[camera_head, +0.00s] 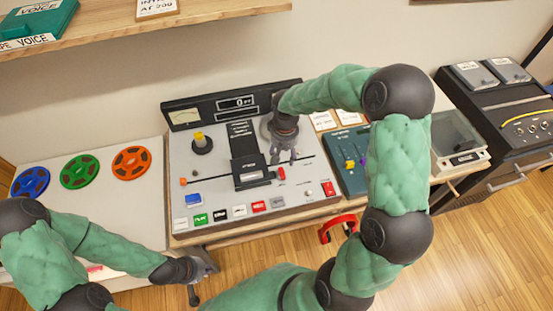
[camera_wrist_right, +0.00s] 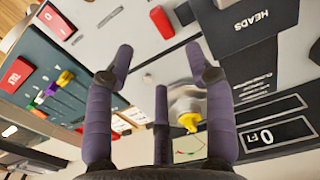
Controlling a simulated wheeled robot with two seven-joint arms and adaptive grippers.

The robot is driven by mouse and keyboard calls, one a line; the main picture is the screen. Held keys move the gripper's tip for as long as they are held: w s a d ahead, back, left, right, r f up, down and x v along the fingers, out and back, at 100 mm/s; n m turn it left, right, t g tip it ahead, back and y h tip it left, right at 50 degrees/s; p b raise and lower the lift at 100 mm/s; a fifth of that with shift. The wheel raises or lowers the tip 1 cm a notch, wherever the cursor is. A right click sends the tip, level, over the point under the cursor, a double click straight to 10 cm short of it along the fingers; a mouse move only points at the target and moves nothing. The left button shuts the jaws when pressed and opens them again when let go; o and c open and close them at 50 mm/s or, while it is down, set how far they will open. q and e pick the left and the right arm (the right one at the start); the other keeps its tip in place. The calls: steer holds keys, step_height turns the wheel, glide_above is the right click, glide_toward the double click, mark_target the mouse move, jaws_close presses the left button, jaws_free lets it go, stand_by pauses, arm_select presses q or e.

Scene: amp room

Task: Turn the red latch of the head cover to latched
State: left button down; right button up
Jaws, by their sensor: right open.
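The black head cover (camera_head: 246,158) stands in the middle of the white tape deck, and its HEADS label (camera_wrist_right: 250,22) shows upside down in the right wrist view. The red latch (camera_head: 281,174) is just right of the cover's front end; red parts (camera_wrist_right: 161,22) show beside the cover at the top of the right wrist view. My right gripper (camera_head: 284,158) is open and empty, fingers pointing down just behind the latch, apart from it. My left gripper (camera_head: 204,279) hangs in front of the deck's left corner, away from the cover; its finger opening is unclear.
A silver hub with a yellow tip (camera_wrist_right: 187,112) shows among my right fingers. Another yellow-topped hub (camera_head: 200,143) stands left of the cover. Coloured buttons (camera_head: 238,211) line the deck's front edge. A teal control panel (camera_head: 350,160) adjoins on the right. Coloured reels (camera_head: 80,171) lie left.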

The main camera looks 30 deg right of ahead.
mark_target(282, 174)
step_height(282, 174, down, 11)
steer(key=shift+r+b, duration=0.2)
steer(key=shift+b, duration=1)
jaws_close()
